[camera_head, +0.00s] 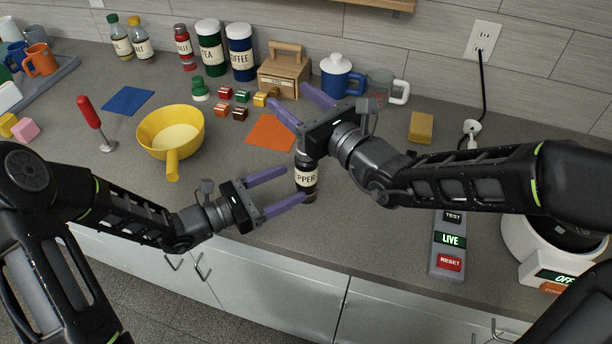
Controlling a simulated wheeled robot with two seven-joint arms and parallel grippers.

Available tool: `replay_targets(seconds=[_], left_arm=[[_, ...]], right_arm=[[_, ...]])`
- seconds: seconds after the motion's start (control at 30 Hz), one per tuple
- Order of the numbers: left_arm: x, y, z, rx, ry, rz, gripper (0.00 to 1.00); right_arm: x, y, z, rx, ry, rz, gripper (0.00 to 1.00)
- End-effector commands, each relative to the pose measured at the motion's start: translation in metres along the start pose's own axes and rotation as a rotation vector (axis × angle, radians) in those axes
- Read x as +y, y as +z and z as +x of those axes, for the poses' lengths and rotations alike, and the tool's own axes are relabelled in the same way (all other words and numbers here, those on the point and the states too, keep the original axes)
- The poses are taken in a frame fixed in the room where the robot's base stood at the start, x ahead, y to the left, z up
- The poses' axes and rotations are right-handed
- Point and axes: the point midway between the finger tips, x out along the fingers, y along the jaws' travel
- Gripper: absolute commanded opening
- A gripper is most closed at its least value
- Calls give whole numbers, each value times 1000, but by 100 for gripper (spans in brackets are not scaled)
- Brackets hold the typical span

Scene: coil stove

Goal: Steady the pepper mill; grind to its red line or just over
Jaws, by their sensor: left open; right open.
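The pepper mill (306,179) stands upright near the counter's front edge, dark with a cream label reading "PPER". Its top is hidden behind my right gripper. My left gripper (295,184) is open, its purple fingers pointing right toward the mill's body at label height; I cannot tell whether they touch it. My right gripper (287,101) is open above and behind the mill's top, its purple fingers pointing up and left. No red line on the mill shows.
A yellow pan (170,128) stands left of the mill, with an orange mat (271,133) behind the mill. A LIVE panel (449,240) and a white cooker (540,235) are right.

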Motion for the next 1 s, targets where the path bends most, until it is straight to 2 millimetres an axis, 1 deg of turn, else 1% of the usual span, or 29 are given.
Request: replay_targets(seconds=[0.03,0.1,0.2,0.33,0.5,1.0], left_arm=[[1,0,-12,1,5,0,70],[2,0,-26,1,5,0,70],[1,0,-44,1,4,0,70],[1,0,-60,1,2,0,70],[0,0,-65,0,0,-2,70],[0,0,-65,0,0,-1,70]], right_arm=[[0,0,0,0,0,0,59],[0,0,0,0,0,0,59],[0,0,0,0,0,0,59],[0,0,0,0,0,0,59],[0,0,0,0,0,0,59],[0,0,0,0,0,0,59]])
